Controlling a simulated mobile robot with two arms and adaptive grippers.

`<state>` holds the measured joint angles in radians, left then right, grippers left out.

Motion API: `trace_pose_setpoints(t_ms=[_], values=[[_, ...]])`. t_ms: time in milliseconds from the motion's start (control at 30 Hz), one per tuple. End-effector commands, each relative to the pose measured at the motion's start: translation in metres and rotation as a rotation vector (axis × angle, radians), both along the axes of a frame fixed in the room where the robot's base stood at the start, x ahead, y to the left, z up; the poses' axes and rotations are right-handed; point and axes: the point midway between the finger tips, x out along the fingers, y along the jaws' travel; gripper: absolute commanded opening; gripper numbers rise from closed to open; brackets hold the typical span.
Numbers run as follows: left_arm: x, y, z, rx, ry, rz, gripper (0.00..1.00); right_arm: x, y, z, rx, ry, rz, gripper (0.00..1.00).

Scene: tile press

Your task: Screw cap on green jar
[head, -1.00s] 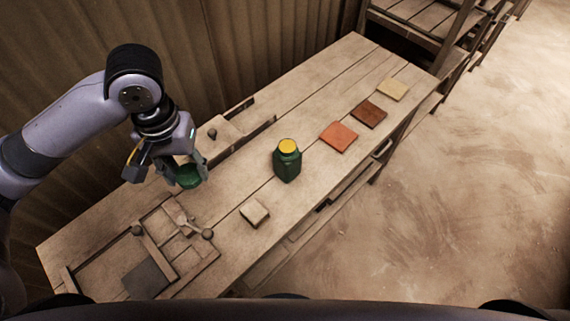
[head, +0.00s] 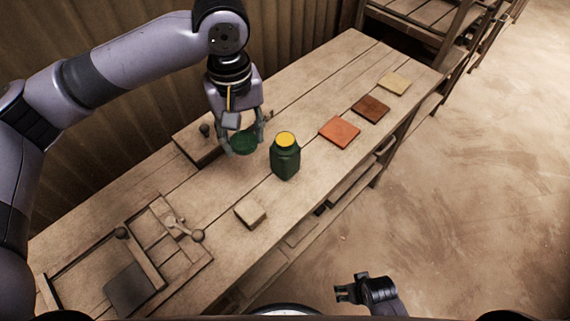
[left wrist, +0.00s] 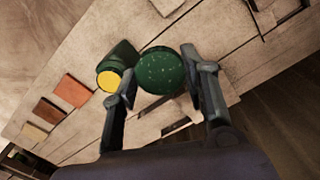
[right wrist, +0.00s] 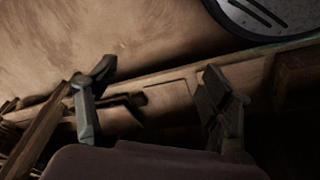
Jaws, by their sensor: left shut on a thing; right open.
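The green jar (head: 285,163) stands upright on the table, its round top showing yellow (head: 285,139). It also shows in the left wrist view (left wrist: 122,57), just left of the gripper. My left gripper (head: 243,140) is shut on the round green cap (head: 243,145). It holds the cap above the table, to the left of the jar and apart from it. In the left wrist view the speckled face of the cap (left wrist: 161,74) sits between the two fingers. My right gripper (head: 345,291) is open and empty, off the table's front side; its spread fingers show in the right wrist view (right wrist: 155,105).
Orange (head: 339,132), brown (head: 370,109) and cream (head: 393,84) tiles lie right of the jar. A pale block (head: 250,212) lies in front of it. A wooden press frame (head: 205,250) with knobs fills the near left. A wooden block with a knob (head: 197,150) stands behind the gripper.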

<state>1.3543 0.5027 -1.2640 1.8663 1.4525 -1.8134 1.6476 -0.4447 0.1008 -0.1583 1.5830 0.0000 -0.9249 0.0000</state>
Motion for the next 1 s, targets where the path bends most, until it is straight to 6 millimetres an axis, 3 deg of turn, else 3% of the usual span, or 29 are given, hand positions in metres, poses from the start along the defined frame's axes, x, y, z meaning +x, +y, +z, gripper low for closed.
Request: trace_pose_setpoints(t_ms=[367,533,700,800,1000], values=[[0.035,-0.046,-0.003,0.009,-0.003,0.204,0.31,0.032,0.001,0.095,-0.006,-0.077,0.003,0.74],[0.051,-0.065,0.0,0.009,-0.007,0.316,0.31,0.05,-0.014,0.147,-0.083,-0.195,0.06,0.74],[0.062,-0.077,0.006,0.008,-0.007,0.401,0.31,0.11,-0.051,0.211,-0.385,-0.494,0.281,0.74],[0.063,-0.079,0.008,0.008,-0.005,0.413,0.31,0.139,-0.062,0.24,-0.575,-0.626,0.421,0.74],[0.065,-0.079,0.009,0.007,-0.005,0.423,0.31,0.182,-0.06,0.294,-0.969,-0.828,0.728,0.74]])
